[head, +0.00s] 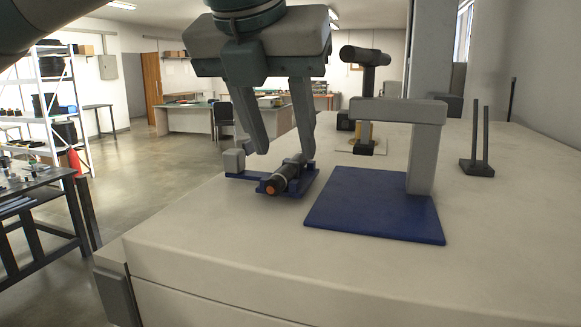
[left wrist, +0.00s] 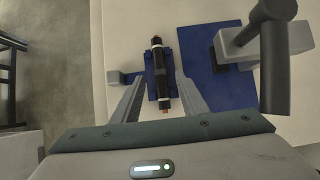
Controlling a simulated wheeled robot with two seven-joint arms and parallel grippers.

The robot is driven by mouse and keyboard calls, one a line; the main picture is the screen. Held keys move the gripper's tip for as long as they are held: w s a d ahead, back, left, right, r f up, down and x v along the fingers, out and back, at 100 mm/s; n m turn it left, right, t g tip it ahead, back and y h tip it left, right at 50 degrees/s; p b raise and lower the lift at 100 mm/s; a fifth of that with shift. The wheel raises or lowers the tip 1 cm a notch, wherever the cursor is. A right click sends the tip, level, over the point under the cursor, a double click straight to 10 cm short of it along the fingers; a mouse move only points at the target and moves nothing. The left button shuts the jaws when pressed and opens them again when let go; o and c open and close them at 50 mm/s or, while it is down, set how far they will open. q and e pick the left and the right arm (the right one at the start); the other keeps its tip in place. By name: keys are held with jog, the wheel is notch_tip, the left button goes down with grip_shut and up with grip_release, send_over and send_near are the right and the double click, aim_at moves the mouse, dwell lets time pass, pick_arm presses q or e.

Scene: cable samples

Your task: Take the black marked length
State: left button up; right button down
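The black length (head: 289,174) is a short dark cylinder with an orange-brown end facing me. It lies in a small blue holder (head: 243,176) on the white bench. In the left wrist view the black length (left wrist: 159,70) shows pale bands near its ends. My left gripper (head: 283,152) is open above it, with one finger to each side in the head view. In the left wrist view the fingers (left wrist: 157,92) also stand apart on either side of its near end. I cannot see either finger touching it. My right gripper is not in view.
A blue plate (head: 360,205) with a grey post and crossbar (head: 398,111) stands just right of the holder. A dark T-shaped stand (head: 366,75) is behind, and a two-pronged black rack (head: 476,165) is farther right. The bench front (head: 330,275) is clear.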

aim_at(290, 162)
pick_arm(q)
jog(key=x, duration=0.3)
jog(key=shift+w+d, duration=0.1)
jog(key=shift+w, duration=0.1)
jog(key=shift+w+f, duration=0.1)
jog(key=shift+f, duration=0.1)
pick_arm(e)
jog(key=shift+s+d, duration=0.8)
pick_arm(q)
jog(key=shift+c, duration=0.4)
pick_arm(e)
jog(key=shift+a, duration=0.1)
pick_arm(q)
grip_shut()
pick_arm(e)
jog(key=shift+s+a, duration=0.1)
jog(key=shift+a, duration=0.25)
